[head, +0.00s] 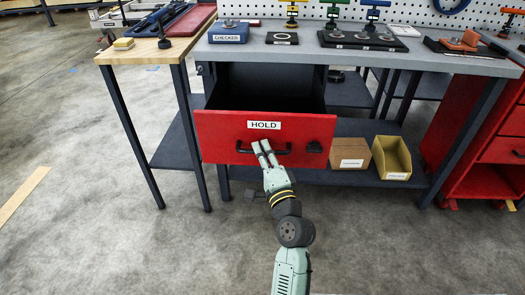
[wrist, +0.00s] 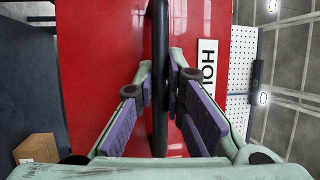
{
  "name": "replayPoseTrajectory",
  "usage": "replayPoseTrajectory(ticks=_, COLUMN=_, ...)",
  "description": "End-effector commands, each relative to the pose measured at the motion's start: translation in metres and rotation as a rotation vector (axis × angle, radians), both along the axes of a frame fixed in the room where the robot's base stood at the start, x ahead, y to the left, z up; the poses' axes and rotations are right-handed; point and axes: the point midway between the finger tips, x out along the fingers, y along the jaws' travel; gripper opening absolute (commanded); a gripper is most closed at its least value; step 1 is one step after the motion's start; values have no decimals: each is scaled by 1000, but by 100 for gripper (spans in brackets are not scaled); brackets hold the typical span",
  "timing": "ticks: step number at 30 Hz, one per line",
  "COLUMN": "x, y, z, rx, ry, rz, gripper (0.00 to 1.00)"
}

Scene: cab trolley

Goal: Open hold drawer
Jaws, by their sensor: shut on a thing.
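The red hold drawer (head: 215,140) hangs under the grey bench, with a white HOLD label (head: 264,125) on its front. It is pulled out, and its dark interior (head: 265,90) shows behind the front. My gripper (head: 262,148) reaches the black bar handle (head: 280,152) from the front, just below the label. In the wrist view my gripper's fingers (wrist: 161,80) stand on both sides of the handle (wrist: 160,40), shut on it. The wrist view also shows the red drawer front (wrist: 95,60) and part of the label (wrist: 208,65). The exact finger contact is hard to see.
A cardboard box (head: 350,153) and a yellow bin (head: 392,158) stand on the lower shelf to the right. The bench top (head: 300,50) holds tools and trays. The concrete floor (head: 120,240) in front is clear.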

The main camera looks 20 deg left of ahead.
Motion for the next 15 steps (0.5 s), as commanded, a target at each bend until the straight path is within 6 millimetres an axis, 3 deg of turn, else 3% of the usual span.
replayPoseTrajectory(ticks=1, x=0, y=1, z=0, rx=-2, ry=0, rz=2, gripper=0)
replayPoseTrajectory(ticks=2, x=0, y=1, z=0, rx=-2, ry=0, rz=2, gripper=12)
replayPoseTrajectory(ticks=9, x=0, y=1, z=0, rx=-1, ry=-1, rz=1, gripper=28)
replayPoseTrajectory(ticks=15, x=0, y=0, z=0, rx=0, ry=0, rz=0, gripper=31)
